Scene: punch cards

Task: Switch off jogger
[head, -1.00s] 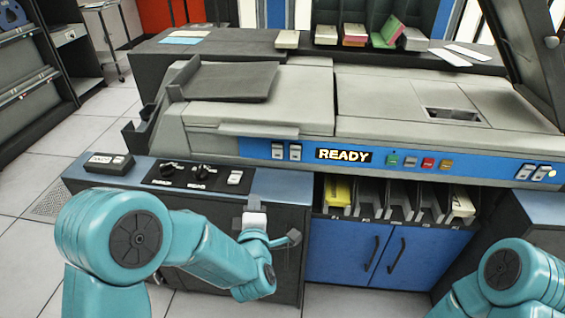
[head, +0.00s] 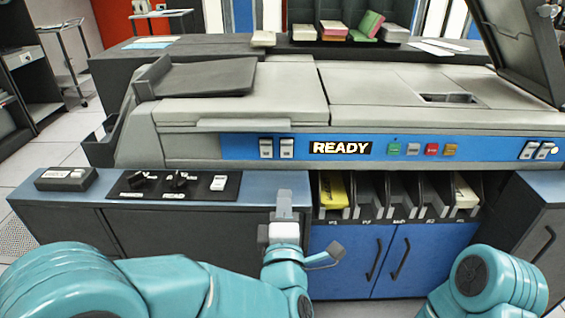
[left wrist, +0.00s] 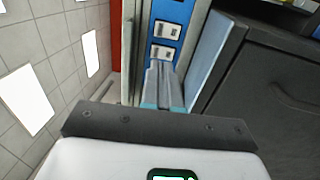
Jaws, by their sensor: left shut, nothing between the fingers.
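My left gripper (head: 284,204) is shut and empty, fingers upward, right of the panel and in front of the cabinet. In the left wrist view its shut fingers (left wrist: 163,82) point toward a blue strip with two white rocker switches (left wrist: 165,40), apparently beyond them. My right gripper is out of view.
The machine's blue front strip holds a pair of rocker switches (head: 276,148), a READY sign (head: 340,148), several coloured buttons and another switch pair at right. Card pockets (head: 400,193) sit above blue cabinet doors (head: 385,260). A raised dark lid (head: 515,50) stands at right.

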